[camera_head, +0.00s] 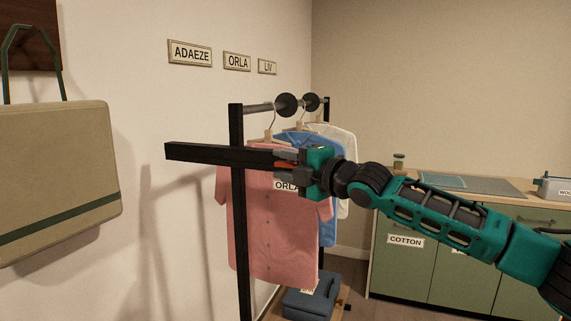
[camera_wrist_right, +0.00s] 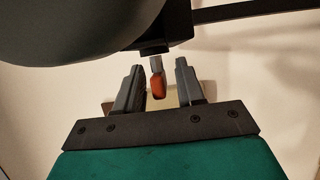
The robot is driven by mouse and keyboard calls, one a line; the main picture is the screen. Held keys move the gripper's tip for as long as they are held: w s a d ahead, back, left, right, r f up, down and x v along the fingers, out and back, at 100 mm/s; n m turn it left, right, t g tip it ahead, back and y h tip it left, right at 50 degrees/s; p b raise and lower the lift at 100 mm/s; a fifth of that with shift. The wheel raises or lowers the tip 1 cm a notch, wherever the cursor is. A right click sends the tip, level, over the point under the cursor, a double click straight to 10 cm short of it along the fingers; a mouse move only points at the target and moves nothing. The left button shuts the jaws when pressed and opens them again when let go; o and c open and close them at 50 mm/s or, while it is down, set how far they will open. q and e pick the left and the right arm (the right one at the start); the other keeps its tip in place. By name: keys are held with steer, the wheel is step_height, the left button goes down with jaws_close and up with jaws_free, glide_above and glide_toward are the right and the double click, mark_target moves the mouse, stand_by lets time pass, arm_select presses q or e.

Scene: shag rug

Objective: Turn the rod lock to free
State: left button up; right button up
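The rod lock shows as a small orange-red lever (camera_wrist_right: 158,85) on a grey stem under a black block in the right wrist view. It also shows in the head view (camera_head: 286,165), partly hidden, at the right end of the rack's black horizontal bar (camera_head: 215,154). My right gripper (camera_wrist_right: 158,78) is open, with one finger on each side of the lever. In the wrist view there are gaps between the fingers and the lever. In the head view the right gripper (camera_head: 286,165) reaches in from the right. My left gripper is not in view.
A pink shirt (camera_head: 270,235), a blue shirt (camera_head: 325,160) and a white one hang on the rail (camera_head: 257,107), close behind my gripper. A beige bag (camera_head: 55,170) hangs at the left.

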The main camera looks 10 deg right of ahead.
jaws_close()
stand_by(0.4)
